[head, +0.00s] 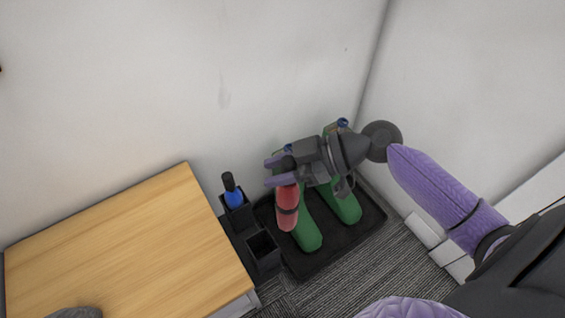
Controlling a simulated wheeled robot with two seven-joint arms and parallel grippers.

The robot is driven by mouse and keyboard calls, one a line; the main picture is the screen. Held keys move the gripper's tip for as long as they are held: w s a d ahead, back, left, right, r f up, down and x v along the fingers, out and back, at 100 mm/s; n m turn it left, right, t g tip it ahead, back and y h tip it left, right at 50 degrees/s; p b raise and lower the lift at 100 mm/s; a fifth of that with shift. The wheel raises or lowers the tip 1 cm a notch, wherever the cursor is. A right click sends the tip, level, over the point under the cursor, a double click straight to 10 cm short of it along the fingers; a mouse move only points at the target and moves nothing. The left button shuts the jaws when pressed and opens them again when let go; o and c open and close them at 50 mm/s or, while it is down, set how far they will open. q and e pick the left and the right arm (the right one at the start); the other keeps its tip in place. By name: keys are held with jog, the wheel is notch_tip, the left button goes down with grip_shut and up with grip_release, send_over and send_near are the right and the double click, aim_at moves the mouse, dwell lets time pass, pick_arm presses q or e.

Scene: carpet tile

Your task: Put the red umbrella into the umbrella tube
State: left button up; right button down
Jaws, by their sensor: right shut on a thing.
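The red umbrella (287,208) is furled, with a dark band around it. My right gripper (275,171) is shut on its upper part, and the red body hangs below the fingers, in front of the green boots. I cannot tell whether its lower end touches the tray. The umbrella tube (262,247) appears as black square compartments at the left of the tray. The front opening looks empty. A blue umbrella (233,197) with a black handle stands in the back one.
Green boots (308,234) stand on a black tray (317,263) in the corner, partly hidden by my right gripper. A wooden-topped cabinet (130,250) is close to the tube's left side. White walls close in behind and to the right. Striped carpet (350,275) is clear in front.

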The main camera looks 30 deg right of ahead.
jog(key=shift+a+p, duration=0.75)
jog(key=shift+a, duration=2.8)
pick_arm(q)
jog(key=s+d+b+x, duration=0.1)
jog(key=b+x, duration=0.5)
jog(key=b, duration=0.3)
jog(key=w+f+b, duration=0.2)
jog(key=w+b, duration=0.2)
jog(key=w, duration=0.6)
jog(key=shift+w, duration=0.3)
pick_arm(e)
notch_tip(320, 180, down, 16)
jog(key=shift+s+r, duration=0.15)
jog(key=shift+r, duration=0.05)
pick_arm(q)
jog(key=shift+a, duration=0.1)
pick_arm(e)
jog(key=shift+c, duration=1.4)
grip_release()
